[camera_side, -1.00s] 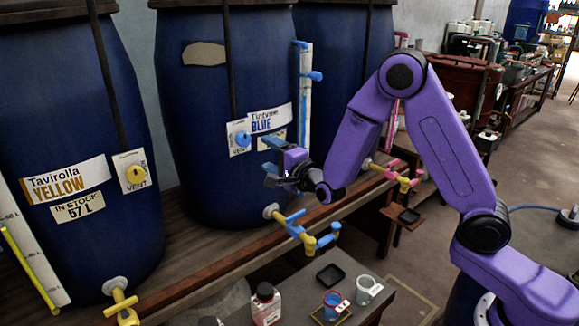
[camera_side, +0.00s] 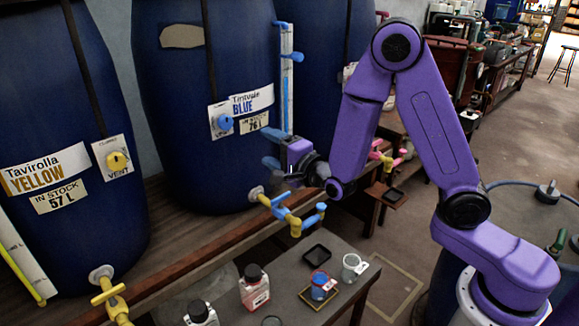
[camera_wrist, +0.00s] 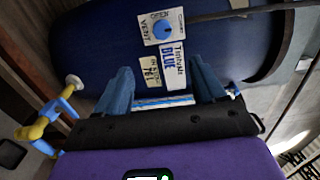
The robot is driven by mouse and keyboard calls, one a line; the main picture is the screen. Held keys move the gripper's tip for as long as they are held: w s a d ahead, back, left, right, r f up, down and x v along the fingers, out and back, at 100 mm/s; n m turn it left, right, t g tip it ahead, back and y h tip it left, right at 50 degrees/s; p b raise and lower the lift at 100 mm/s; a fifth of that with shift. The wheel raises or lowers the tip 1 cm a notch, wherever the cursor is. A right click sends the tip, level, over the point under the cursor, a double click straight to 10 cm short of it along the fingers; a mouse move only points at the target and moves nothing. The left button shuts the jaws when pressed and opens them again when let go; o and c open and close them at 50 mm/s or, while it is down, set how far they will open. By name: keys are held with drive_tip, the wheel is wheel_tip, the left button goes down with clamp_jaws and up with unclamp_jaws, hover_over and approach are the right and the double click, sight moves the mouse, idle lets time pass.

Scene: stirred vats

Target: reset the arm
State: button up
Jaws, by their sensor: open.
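My gripper (camera_side: 272,150) is open and empty. It hangs in the air by the lower right side of the blue vat (camera_side: 190,130), above the yellow tap with blue handles (camera_side: 290,212). In the wrist view my gripper (camera_wrist: 160,78) has its two blue fingers spread apart, pointing at the blue vat's labels (camera_wrist: 172,66). No object sits between the fingers. I cannot tell the exact gap between the fingertips and the vat.
The yellow vat (camera_side: 70,120) stands at the left with its yellow tap (camera_side: 110,295). A low table (camera_side: 345,255) holds a blue cup (camera_side: 322,285), a grey cup (camera_side: 353,266), a black tray (camera_side: 317,255) and bottles (camera_side: 255,287). A pink-handled tap (camera_side: 388,157) is farther right. Open floor lies at the right.

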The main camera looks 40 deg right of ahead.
drive_tip(key=s+a+f+n+g+y, duration=0.2)
drive_tip(key=s+a+n+g+y, duration=0.15)
drive_tip(key=s+n+g, duration=0.35)
drive_tip(key=s+a+f+n+g+y, duration=0.25)
drive_tip(key=s+a+n+g, duration=0.25)
drive_tip(key=s+n, duration=0.5)
drive_tip(key=s+d+r+n+g+h, duration=0.1)
drive_tip(key=s+d+n+g+h, duration=0.1)
drive_tip(key=s+d+n, duration=0.4)
drive_tip(key=s+d+r+n+g+h, duration=0.1)
drive_tip(key=s+d+n+g+h, duration=0.2)
drive_tip(key=s, duration=0.9)
drive_tip(key=d+n+h, duration=0.1)
drive_tip(key=d+n, duration=0.2)
drive_tip(key=n, duration=0.1)
drive_tip(key=shift+s+d+n+g, duration=0.2)
drive_tip(key=shift+s+n+g, duration=0.1)
drive_tip(key=shift+s, duration=0.05)
